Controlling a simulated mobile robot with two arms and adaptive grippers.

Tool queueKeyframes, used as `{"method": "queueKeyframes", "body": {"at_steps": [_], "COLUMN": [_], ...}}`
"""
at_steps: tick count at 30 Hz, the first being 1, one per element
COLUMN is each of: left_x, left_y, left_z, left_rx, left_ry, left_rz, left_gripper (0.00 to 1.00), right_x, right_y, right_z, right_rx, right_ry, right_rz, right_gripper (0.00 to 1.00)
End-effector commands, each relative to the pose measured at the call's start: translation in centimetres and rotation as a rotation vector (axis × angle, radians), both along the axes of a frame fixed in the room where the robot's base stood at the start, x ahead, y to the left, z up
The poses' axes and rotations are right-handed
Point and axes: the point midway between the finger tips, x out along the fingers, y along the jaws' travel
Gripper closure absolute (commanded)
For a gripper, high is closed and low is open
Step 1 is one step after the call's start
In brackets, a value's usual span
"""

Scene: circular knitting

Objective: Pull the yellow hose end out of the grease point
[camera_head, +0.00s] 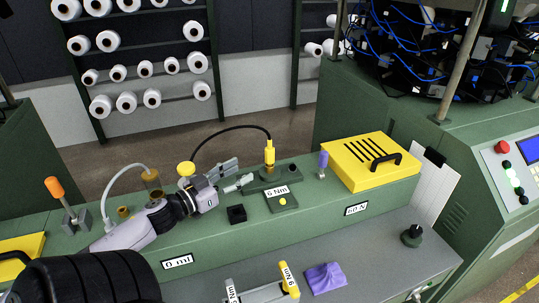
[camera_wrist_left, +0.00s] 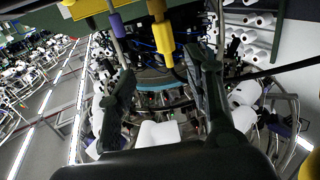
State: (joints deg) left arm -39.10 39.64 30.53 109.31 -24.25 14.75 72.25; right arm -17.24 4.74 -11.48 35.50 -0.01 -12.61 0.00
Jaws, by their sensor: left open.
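The yellow hose end (camera_head: 269,152) stands upright at the green grease point block (camera_head: 262,181), with a black hose (camera_head: 232,128) arching from its top to the left. My left gripper (camera_head: 244,170) is open and empty, just left of the hose end and apart from it, its fingers pointing right toward it. In the left wrist view the yellow hose end (camera_wrist_left: 162,38) shows near the top, between and beyond the open fingers of my left gripper (camera_wrist_left: 157,65). The seat of the hose end is hidden there. My right gripper is not in view.
A purple-topped peg (camera_head: 323,160) and a yellow vented cover (camera_head: 368,160) stand to the right. A small black square holder (camera_head: 236,214) and a "6 Nm" label (camera_head: 278,191) are close by.

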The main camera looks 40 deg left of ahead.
Motion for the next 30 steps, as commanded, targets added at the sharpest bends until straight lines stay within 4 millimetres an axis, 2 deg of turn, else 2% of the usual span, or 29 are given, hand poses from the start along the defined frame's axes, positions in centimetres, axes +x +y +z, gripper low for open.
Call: {"method": "queueKeyframes", "body": {"at_steps": [3,9,13,20,30], "left_x": [2.4,5.6,6.9,7.9,11.9], "left_y": [-0.2,-0.4,-0.5,-0.5,-0.3], "left_z": [0.3,0.3,0.2,0.3,0.7], "left_rx": [0.002,0.002,0.001,0.001,0.0], "left_ry": [-0.004,-0.003,-0.002,-0.001,-0.003], "left_rz": [-0.001,0.0,0.001,0.002,0.001], "left_gripper": [0.53,0.53,0.53,0.53,0.53], "right_x": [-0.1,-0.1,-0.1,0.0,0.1], "right_y": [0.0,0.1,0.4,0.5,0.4], "right_z": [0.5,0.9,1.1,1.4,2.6], "right_rx": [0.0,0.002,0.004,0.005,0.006], "right_ry": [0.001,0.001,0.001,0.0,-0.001], "right_rz": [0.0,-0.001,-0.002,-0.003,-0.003], "right_gripper": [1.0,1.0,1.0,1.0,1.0]}}
